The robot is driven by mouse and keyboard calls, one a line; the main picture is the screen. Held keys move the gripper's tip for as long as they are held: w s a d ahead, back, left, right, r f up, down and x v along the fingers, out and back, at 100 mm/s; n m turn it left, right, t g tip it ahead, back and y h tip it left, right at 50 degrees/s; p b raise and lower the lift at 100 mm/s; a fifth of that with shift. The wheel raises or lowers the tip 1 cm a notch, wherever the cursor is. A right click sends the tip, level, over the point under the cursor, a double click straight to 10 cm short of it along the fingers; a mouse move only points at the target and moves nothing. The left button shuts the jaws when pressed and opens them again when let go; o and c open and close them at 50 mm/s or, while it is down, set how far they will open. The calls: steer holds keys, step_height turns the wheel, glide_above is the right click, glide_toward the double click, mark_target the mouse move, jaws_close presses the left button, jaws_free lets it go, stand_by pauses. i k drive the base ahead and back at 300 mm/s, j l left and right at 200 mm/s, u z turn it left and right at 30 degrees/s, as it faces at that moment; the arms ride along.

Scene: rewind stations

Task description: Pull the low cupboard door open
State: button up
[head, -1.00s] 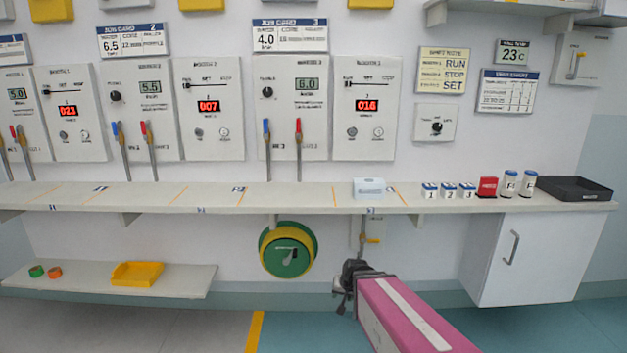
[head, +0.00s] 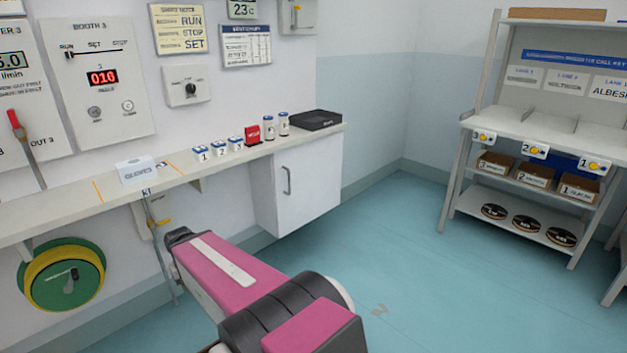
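The low cupboard door (head: 310,190) is white, with a grey upright bar handle (head: 287,180) near its left edge. It looks shut, flush with the cupboard under the right end of the long shelf. My arm reaches in from the bottom of the head view, and its dark far end, with my gripper (head: 178,236), is left of the cupboard and below the shelf. It is well apart from the handle. The fingers are mostly hidden behind my arm, so I cannot see whether they are open.
A green and yellow reel (head: 62,275) hangs at left. A rack (head: 487,127) stands at right. The floor (head: 390,250) before the cupboard is clear.

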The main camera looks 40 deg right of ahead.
mark_target(307, 175)
steer(key=z, duration=1.5)
